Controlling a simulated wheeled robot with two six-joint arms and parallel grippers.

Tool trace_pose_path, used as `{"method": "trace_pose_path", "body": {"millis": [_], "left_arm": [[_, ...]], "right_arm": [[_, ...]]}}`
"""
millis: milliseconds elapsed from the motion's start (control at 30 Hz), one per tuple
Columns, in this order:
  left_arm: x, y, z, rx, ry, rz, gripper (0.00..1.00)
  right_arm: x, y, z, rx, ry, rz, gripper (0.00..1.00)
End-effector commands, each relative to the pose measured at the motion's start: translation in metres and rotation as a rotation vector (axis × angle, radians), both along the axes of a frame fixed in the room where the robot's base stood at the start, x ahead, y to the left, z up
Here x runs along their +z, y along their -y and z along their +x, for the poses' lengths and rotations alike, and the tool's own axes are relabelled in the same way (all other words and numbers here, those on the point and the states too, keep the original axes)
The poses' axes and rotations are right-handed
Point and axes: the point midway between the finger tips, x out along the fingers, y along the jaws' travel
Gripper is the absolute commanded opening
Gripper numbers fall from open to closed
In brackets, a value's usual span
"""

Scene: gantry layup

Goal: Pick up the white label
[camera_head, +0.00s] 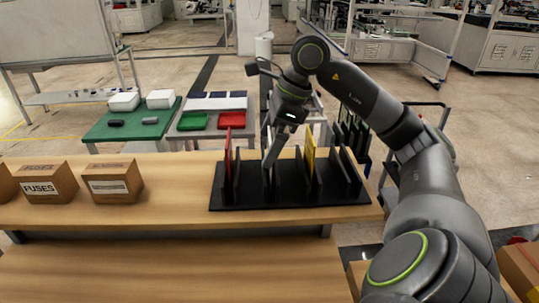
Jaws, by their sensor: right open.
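I cannot clearly make out a loose white label. A black slotted rack (225,203) stands on the wooden table, with a red panel (228,155) and a yellow panel (309,152) upright between dark dividers. My right gripper (269,158) points down over the middle of the rack, between the red and yellow panels. It is open, and its fingers hide part of the slots behind them. I cannot tell whether it touches anything. A pale printed label (108,187) shows on the front of a cardboard box. My left gripper is not in view.
Cardboard boxes (48,181) stand at the left of the wooden shelf (180,200). Behind are a green-topped table (105,130) with white bins and a grey table (212,113) with green and red trays. The shelf between the boxes and the rack is clear.

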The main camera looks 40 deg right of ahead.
Motion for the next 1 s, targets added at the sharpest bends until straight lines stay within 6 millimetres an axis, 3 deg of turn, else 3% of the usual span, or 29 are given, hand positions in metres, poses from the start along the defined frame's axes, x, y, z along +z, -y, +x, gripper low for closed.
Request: {"method": "trace_pose_path", "body": {"millis": [200, 600, 1000], "left_arm": [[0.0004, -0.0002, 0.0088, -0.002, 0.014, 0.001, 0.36], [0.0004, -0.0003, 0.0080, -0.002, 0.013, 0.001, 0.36], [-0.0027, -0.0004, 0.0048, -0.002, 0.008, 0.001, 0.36]], "right_arm": [[-0.0011, -0.0002, 0.0003, 0.000, 0.001, 0.001, 1.00], [-0.0006, -0.0001, 0.0003, 0.000, 0.000, 0.000, 0.48], [0.0076, -0.0002, 0.0013, -0.001, 0.005, 0.001, 0.46]]}}
